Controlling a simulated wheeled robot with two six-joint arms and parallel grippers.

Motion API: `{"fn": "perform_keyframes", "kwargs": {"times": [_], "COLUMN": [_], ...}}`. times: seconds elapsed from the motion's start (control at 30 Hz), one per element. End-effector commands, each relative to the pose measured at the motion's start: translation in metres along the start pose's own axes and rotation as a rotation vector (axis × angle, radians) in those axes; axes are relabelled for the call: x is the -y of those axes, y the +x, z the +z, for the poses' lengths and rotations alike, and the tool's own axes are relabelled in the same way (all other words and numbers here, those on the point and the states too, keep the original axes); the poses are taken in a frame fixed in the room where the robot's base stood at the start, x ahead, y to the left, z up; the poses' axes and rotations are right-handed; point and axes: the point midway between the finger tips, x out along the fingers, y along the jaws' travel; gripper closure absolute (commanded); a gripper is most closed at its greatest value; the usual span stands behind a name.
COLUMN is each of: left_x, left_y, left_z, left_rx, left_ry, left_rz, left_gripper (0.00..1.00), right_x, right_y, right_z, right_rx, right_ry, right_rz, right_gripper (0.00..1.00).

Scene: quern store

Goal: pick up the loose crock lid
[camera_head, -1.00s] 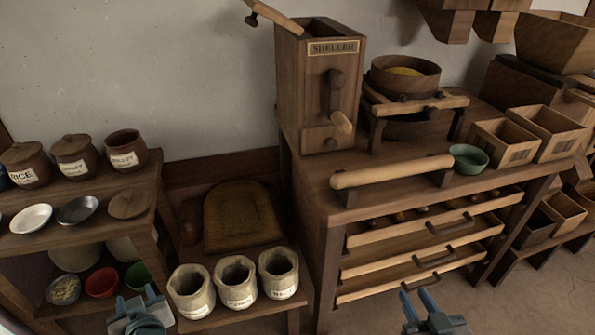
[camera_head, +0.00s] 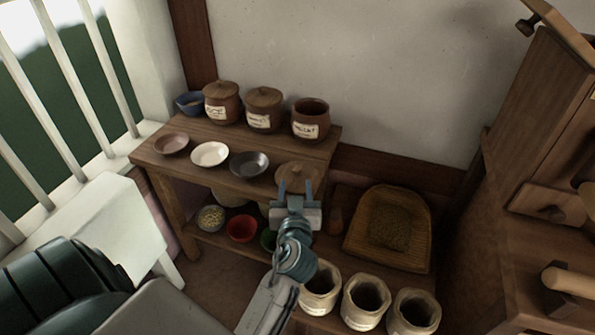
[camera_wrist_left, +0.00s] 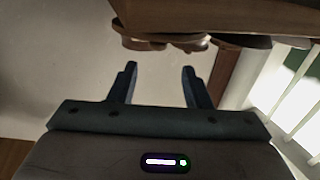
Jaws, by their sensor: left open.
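The loose crock lid (camera_head: 296,170), brown and round with a knob, lies at the right end of the shelf unit's top (camera_head: 225,143), partly hidden by my left gripper. My left gripper (camera_head: 295,186) is open, its two fingers pointing towards the lid, with nothing between them. In the left wrist view the open fingers (camera_wrist_left: 159,68) point at the bare wall, and the wooden shelf (camera_wrist_left: 215,18) shows upside down above them. Brown rounded shapes stand along its edge there; I cannot tell which is the lid. An open brown crock (camera_head: 311,119) without a lid stands behind. My right gripper is out of view.
Two lidded crocks (camera_head: 263,108) stand left of the open one. A dark dish (camera_head: 249,164) and a white dish (camera_head: 210,154) sit left of the lid. Several pale sacks (camera_head: 364,301) stand at front right beside a wooden tray (camera_head: 423,224). A barred window is at left.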

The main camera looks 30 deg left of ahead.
Motion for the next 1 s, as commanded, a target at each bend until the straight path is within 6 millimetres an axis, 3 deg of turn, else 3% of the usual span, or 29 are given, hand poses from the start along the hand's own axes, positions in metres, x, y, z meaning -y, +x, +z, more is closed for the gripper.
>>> {"fn": "perform_keyframes", "kwargs": {"times": [0.1, 0.37, 0.6, 0.93, 1.0], "left_x": [0.0, -0.001, -0.004, -0.004, -0.004], "left_y": [0.019, 0.041, 0.076, 0.085, 0.085], "left_z": [-0.001, 0.001, 0.005, 0.006, 0.006], "left_rx": [-0.002, -0.001, 0.0, 0.002, 0.002], "left_ry": [0.002, 0.001, 0.001, 0.0, 0.0], "left_rz": [0.001, 0.0, 0.0, 0.001, 0.001], "left_gripper": [0.56, 0.56, 0.56, 0.56, 0.66], "right_x": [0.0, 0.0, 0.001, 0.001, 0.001], "right_y": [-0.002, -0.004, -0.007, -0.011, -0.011], "right_z": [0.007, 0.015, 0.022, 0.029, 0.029], "right_rx": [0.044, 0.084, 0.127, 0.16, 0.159], "right_ry": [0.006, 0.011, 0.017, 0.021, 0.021], "right_rz": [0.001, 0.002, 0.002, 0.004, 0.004], "right_gripper": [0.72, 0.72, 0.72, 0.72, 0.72]}}
